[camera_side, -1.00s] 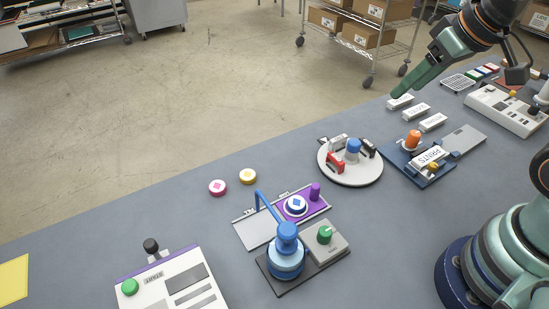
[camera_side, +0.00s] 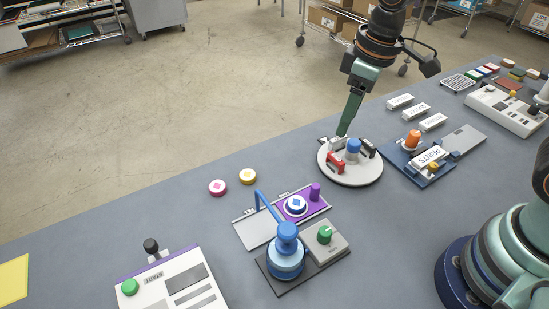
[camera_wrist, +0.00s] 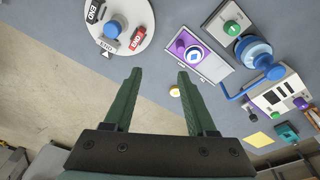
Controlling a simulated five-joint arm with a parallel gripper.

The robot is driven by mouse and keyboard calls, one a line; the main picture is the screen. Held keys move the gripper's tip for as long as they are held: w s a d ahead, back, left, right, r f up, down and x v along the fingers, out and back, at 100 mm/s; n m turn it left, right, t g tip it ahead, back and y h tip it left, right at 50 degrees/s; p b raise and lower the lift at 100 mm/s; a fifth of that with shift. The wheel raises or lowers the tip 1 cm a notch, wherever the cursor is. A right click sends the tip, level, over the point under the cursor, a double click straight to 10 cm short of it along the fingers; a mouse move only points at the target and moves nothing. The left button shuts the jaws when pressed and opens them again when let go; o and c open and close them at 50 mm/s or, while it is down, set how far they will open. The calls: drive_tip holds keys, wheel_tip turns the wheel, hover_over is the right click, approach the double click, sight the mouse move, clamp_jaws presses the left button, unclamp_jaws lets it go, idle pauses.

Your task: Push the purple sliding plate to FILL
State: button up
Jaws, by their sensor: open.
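The purple sliding plate (camera_side: 318,204) lies on a grey track (camera_side: 256,233) at the table's middle, at the track's right end in the side view. It carries a purple knob (camera_side: 315,191) and a round white and blue piece with a diamond (camera_side: 296,205). The plate also shows in the wrist view (camera_wrist: 181,53). My gripper (camera_side: 342,133) is above the far edge of the white turntable, left of the plate in the wrist view (camera_wrist: 160,74), open and empty. I cannot make out a FILL mark.
A pink disc (camera_side: 217,188) and a yellow disc (camera_side: 248,177) lie left of the track. A white machine with a green button (camera_side: 130,287) is front left.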

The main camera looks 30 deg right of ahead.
sight(316, 185)
drive_tip(key=a+f+n, duration=0.1)
drive_tip(key=f, duration=0.4)
drive_tip(key=a+f+n+g, duration=0.1)
drive_tip(key=a+f, duration=0.1)
drive_tip(key=f, duration=0.4)
drive_tip(key=a+f, duration=0.2)
drive_tip(key=f, duration=0.4)
drive_tip(key=shift+w+f+n+g, duration=0.15)
drive_tip(key=shift+w+n+g, duration=0.05)
drive_tip(key=shift+n+g, duration=0.2)
clamp_jaws()
idle(0.8)
